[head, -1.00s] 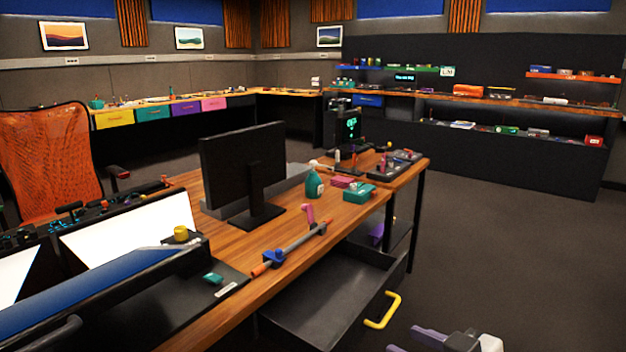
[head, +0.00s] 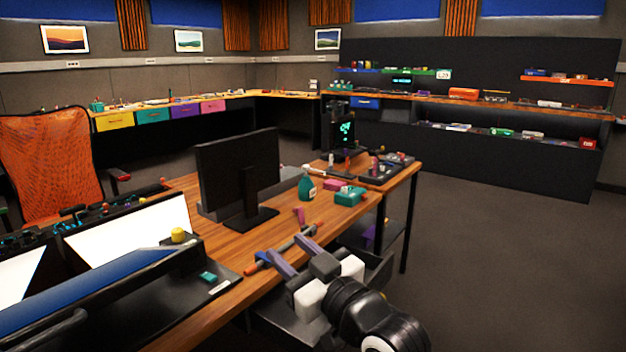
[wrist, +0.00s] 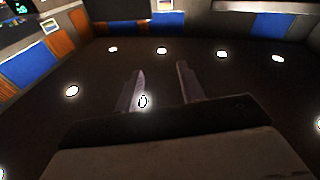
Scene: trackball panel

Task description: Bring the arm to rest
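My gripper (head: 288,243) is over the front edge of the wooden desk in the head view, in front of the open drawer (head: 262,322). In the wrist view its two fingers (wrist: 160,75) stand apart with nothing between them. Behind the fingers the wrist view shows a dark surface with several round lights, which looks like the ceiling. My arm hides most of the drawer and its yellow handle.
A rod with orange ends (head: 255,267) lies by the gripper. A console with a yellow knob (head: 178,235) is at left. Floor at right is clear.

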